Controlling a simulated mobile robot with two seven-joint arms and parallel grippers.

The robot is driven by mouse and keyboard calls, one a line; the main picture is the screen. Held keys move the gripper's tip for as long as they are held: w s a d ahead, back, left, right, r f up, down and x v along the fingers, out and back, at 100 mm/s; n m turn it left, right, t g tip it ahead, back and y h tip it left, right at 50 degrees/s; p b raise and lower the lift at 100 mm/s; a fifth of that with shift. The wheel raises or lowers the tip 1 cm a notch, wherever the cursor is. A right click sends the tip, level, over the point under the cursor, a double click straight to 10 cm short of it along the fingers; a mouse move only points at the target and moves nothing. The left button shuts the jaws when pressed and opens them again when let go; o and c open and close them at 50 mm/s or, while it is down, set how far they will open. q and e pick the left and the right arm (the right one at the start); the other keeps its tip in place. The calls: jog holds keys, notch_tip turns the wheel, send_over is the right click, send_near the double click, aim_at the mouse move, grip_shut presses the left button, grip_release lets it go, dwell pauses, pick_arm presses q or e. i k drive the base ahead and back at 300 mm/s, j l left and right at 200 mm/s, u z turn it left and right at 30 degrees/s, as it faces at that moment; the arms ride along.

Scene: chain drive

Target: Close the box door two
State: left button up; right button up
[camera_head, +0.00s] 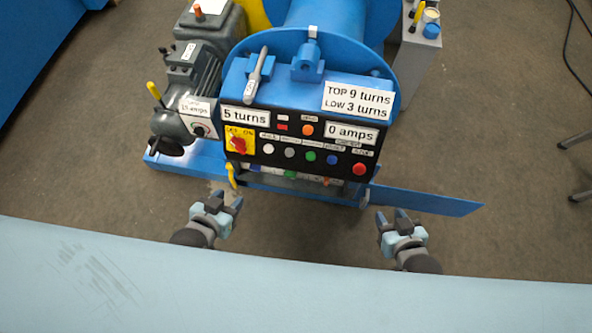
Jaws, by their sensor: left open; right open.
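A blue machine with a black control panel (300,148) stands in front of me. A flat blue panel (430,200) sticks out to the right from its lower front; it looks like an open door, but I cannot tell whether it is box door two. My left gripper (228,204) is open and empty, in front of the machine's lower left side, near a yellow handle (231,176). My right gripper (391,218) is open and empty, just in front of the blue panel and apart from it. The space below the control panel is mostly hidden.
A grey motor (190,70) stands left of the control panel, with a yellow lever. A grey box (419,50) with small knobs stands at the back right. Dark floor (510,130) is free on the right. A pale blue surface (270,295) spans the bottom.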

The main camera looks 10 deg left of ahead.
aim_at(411, 200)
jog(key=u, duration=0.7)
jog(key=z, duration=2.05)
jog(key=u, duration=0.35)
jog(key=i+l+u, duration=0.1)
jog(key=u, duration=0.3)
jog(key=l+u, duration=0.55)
jog(key=u, duration=0.25)
jog(key=l+u, duration=0.25)
jog(key=l, duration=0.3)
jog(key=k+l+u, duration=0.1)
jog(key=l+u, duration=0.15)
jog(key=l, duration=0.3)
jog(key=k+l+u, duration=0.1)
jog(key=l, duration=0.25)
jog(key=l+u, duration=0.1)
jog(key=l, duration=0.25)
jog(key=k+l+u, duration=0.1)
jog(key=l, duration=0.25)
jog(key=k, duration=0.05)
